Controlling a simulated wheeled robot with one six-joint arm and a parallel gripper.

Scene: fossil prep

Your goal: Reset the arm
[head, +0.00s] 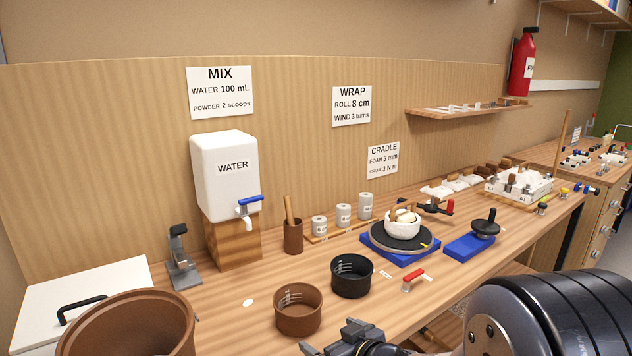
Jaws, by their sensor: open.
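My gripper (322,349) shows at the bottom edge of the head view, in front of the brown cup. It is open, with nothing visible between its fingers, and its lower part is cut off by the frame. My dark, ribbed arm fills the lower right corner and hides part of the bench's front edge. The gripper is apart from the bench items in view.
A brown cup (298,322) and a black cup (351,289) stand on the bench near my gripper. A large brown bucket (128,335) is at lower left.

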